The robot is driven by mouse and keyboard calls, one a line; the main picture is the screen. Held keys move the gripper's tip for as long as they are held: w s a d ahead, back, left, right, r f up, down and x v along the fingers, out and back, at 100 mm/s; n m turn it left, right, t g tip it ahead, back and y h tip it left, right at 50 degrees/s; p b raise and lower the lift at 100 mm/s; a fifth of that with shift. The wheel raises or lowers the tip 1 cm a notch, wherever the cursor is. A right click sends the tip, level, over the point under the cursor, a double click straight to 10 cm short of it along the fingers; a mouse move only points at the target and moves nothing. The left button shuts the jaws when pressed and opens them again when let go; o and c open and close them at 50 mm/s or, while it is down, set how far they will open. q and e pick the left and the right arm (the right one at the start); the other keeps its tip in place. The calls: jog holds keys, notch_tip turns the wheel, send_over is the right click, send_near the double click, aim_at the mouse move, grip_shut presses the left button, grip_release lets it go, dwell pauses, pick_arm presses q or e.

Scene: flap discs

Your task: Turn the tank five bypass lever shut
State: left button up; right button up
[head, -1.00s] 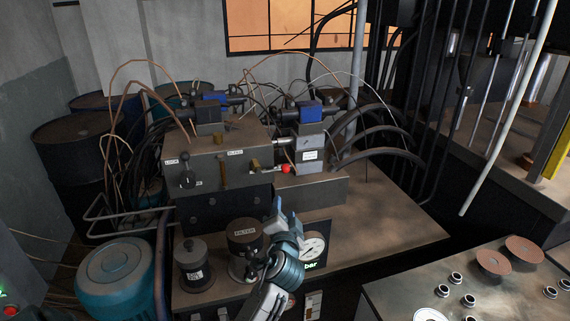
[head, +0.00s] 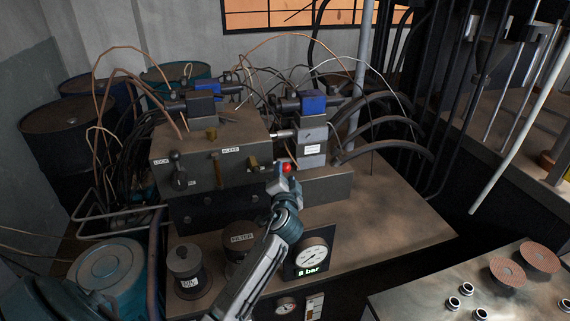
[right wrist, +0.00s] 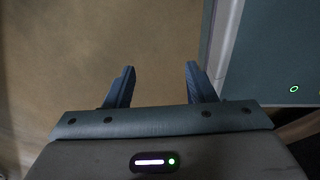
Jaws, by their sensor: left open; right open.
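No label reading tank five bypass is legible, so I cannot tell which handle that lever is. On the grey valve block (head: 198,150) are a black-knobbed lever (head: 177,170) by the LOCK label, a brass handle (head: 217,170) near the BLEED label, and a brass fitting (head: 253,164). A red ball knob (head: 286,168) stands right of the block. My left gripper (head: 284,183) is open, its fingertips just below and close to the red knob; contact is unclear. My right gripper (right wrist: 159,82) is open and empty in the right wrist view.
A FILTER canister (head: 240,238) and a smaller dark canister (head: 187,270) stand in front of the block. A round gauge (head: 313,258) has a green bar readout. Black hoses (head: 390,125) arch behind. The bench top (head: 385,220) is clear at right. Brown discs (head: 508,270) lie farther right.

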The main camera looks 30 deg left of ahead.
aim_at(285, 171)
pick_arm(q)
jog(key=x, duration=0.3)
jog(key=shift+p, duration=0.3)
jog(key=shift+w+a+f, duration=0.1)
jog(key=shift+w+a, duration=0.15)
jog(key=shift+w, duration=0.15)
jog(key=shift+w+a, duration=0.1)
jog(key=c, duration=0.9)
grip_shut()
pick_arm(e)
jog(key=shift+w+a+r, duration=0.35)
jog(key=shift+w+r, duration=0.2)
jog(key=shift+w, duration=0.05)
